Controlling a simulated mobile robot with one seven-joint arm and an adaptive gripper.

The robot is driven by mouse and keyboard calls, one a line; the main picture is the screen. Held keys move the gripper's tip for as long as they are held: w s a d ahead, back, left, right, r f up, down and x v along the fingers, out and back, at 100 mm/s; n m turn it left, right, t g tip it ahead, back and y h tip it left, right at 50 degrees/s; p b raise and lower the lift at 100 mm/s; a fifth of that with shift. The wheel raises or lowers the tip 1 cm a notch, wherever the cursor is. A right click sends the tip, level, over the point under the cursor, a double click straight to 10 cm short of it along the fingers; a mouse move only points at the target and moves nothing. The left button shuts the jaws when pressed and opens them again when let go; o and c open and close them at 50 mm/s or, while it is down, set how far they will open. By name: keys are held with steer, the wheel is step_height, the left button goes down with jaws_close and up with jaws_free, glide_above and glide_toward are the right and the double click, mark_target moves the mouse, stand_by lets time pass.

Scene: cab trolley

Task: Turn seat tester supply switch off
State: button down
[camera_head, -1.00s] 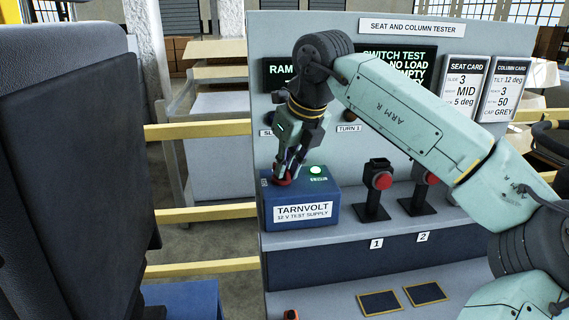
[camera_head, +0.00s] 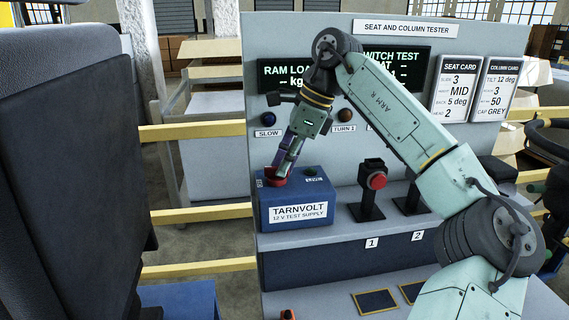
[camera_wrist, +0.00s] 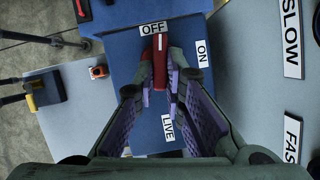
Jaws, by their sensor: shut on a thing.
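The blue TARNVOLT 12 V test supply box (camera_head: 297,213) stands on the tester's ledge at left. Its red rotary switch (camera_head: 276,179) is on top at the left, partly hidden by my fingers. In the wrist view the red switch (camera_wrist: 159,50) has a white line pointing to the OFF label (camera_wrist: 153,28); the ON label (camera_wrist: 202,53) is to its right. My gripper (camera_head: 282,172) reaches down at a tilt and is shut on the red switch. The lamp (camera_head: 311,171) on the box is dark.
The tester panel (camera_head: 345,40) stands close behind my arm, with SLOW and TURN knobs. Red buttons on black stands (camera_head: 376,180) are right of the box. Yellow rails (camera_head: 200,214) and a dark seat back (camera_head: 70,150) lie to the left.

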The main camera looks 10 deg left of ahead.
steer(key=shift+w+n+g+h, duration=0.15)
steer(key=shift+n+g+h, duration=0.25)
steer(key=shift+n, duration=0.6)
steer(key=c, duration=1.7)
jaws_free()
steer(key=shift+o, duration=0.2)
steer(key=shift+r, duration=0.1)
steer(key=v, duration=0.7)
steer(key=shift+d, duration=0.15)
steer(key=shift+w, duration=0.1)
